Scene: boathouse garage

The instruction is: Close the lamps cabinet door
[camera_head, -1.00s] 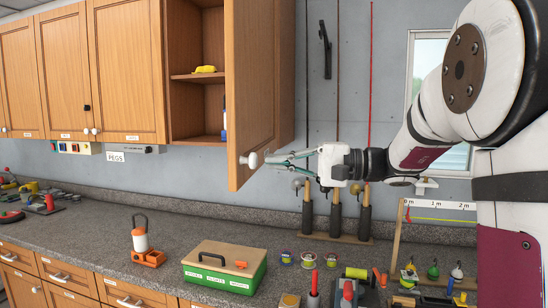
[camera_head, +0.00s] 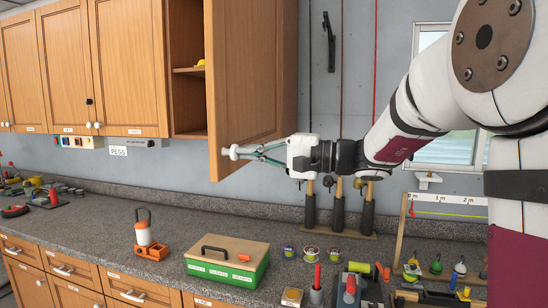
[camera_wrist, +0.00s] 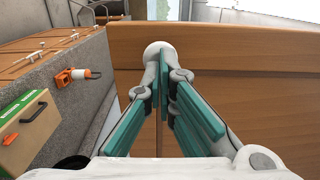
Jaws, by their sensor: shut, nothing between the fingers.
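The wooden cabinet door (camera_head: 250,80) stands open, sticking out from the upper cabinet; I cannot read a lamps label on it. Its white round knob (camera_head: 229,152) is near the lower corner of the free edge. My gripper (camera_head: 242,152) is shut and empty, with its fingertips at the knob from the right. In the wrist view, the teal-padded fingers (camera_wrist: 163,85) meet close by the knob (camera_wrist: 155,50), in front of the wooden door (camera_wrist: 235,60). Whether they touch the knob is unclear. The door partly hides the cabinet opening (camera_head: 188,100), with a shelf and a bit of yellow.
Shut cabinet doors (camera_head: 125,65) line the wall to the left. The counter (camera_head: 95,220) below holds an orange lantern (camera_head: 142,228), a green toolbox (camera_head: 215,275) and several small items.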

